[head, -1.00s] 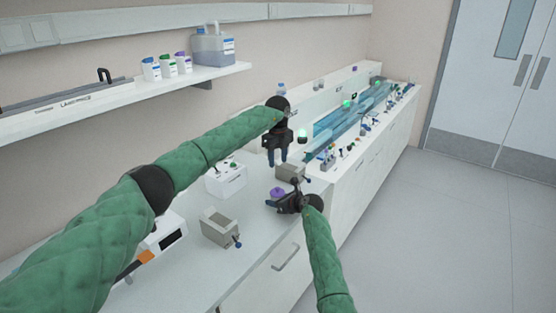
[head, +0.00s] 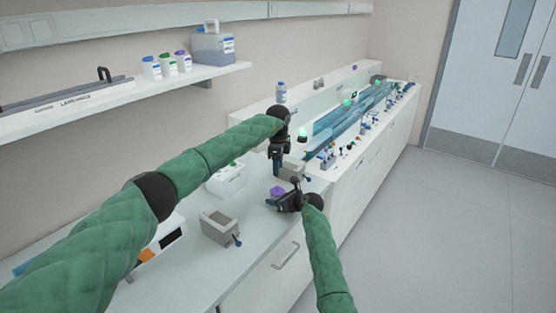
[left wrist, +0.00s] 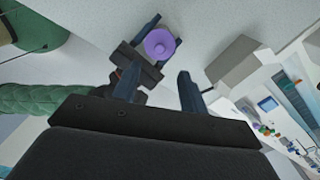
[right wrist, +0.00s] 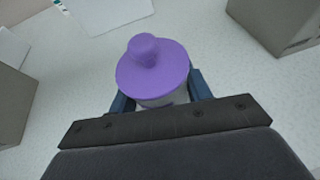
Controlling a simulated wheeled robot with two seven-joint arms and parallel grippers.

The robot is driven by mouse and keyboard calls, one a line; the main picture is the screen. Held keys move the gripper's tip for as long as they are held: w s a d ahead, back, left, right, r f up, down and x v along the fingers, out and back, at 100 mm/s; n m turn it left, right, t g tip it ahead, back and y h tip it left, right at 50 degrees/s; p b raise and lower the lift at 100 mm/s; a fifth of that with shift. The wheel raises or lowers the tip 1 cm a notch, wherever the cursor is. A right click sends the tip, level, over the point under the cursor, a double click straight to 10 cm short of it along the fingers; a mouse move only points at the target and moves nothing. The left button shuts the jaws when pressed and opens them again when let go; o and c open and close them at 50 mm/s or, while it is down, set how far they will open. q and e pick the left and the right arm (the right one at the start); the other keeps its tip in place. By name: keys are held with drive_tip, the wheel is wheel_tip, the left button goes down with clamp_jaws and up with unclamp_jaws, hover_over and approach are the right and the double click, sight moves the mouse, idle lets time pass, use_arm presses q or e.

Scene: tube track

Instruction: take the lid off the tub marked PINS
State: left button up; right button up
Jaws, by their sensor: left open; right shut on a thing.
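The tub has a purple lid with a round knob; the lid (right wrist: 152,72) shows large in the right wrist view, on top of a pale tub body (right wrist: 162,101). No PINS marking is readable. The lid also shows in the head view (head: 277,190) and left wrist view (left wrist: 160,44). My right gripper (head: 280,198) is shut on the tub body, one finger each side, below the lid. My left gripper (head: 277,167) is open and empty, above and behind the tub, fingers pointing down. In the left wrist view its fingertips (left wrist: 158,82) are apart from the lid.
A grey open box (head: 218,222) stands on the bench to the left, and another grey box (head: 292,172) is just behind the tub. A white box (head: 226,180) is behind to the left. A blue track with small parts runs to the right rear.

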sight(278, 186)
use_arm(q)
wheel_tip(278, 186, down, 8)
drive_tip(key=shift+f, duration=0.25)
drive_tip(key=shift+c, duration=0.4)
clamp_jaws()
drive_tip(key=shift+r, duration=0.5)
drive_tip(key=shift+r, duration=0.6)
idle(0.5)
drive_tip(key=shift+r, duration=2.05)
use_arm(e)
drive_tip(key=o, duration=1.4)
